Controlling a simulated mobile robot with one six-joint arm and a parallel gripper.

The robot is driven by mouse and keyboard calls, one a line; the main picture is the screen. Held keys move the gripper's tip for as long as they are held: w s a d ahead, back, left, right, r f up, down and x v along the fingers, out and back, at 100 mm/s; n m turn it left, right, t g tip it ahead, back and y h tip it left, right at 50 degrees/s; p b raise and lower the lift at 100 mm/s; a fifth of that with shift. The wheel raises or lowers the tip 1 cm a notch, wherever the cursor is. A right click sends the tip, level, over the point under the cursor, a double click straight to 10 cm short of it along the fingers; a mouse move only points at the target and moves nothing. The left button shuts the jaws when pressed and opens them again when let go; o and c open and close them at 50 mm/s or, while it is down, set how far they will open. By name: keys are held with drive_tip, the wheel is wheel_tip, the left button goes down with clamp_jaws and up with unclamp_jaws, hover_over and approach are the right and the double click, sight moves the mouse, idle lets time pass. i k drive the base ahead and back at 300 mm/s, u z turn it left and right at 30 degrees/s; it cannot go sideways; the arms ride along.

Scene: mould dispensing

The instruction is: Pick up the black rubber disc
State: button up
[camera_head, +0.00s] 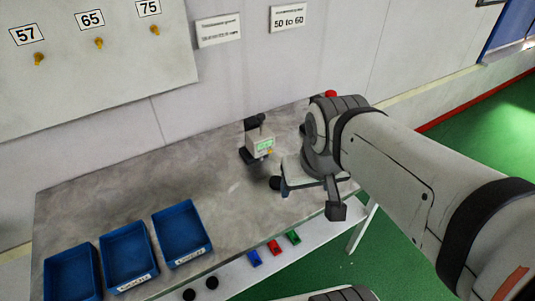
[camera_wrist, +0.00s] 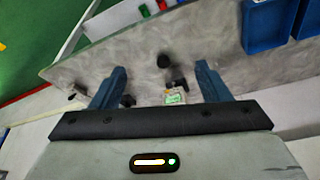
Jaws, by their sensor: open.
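A black rubber disc (camera_wrist: 163,61) lies on the grey table. In the wrist view it is seen between and beyond the two blue fingers of my gripper (camera_wrist: 160,78), apart from both. In the head view the disc (camera_head: 275,183) shows as a small dark round shape just left of my gripper (camera_head: 285,187). My gripper is open and empty, over the right part of the table. The pale gripper body and the arm hide part of the table's right end. Two more black discs (camera_head: 211,282) sit at the front ledge in the head view.
A measuring device with a green display (camera_head: 261,146) stands behind the disc, close to my gripper. Three blue trays (camera_head: 181,234) are at the front left. Blue, red and green blocks (camera_head: 274,246) lie on the front ledge. The table's middle is clear.

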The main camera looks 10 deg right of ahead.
sight(274, 182)
drive_tip(key=u, duration=1.85)
drive_tip(key=k, duration=1.5)
drive_tip(key=z, duration=0.65)
drive_tip(key=i, duration=1)
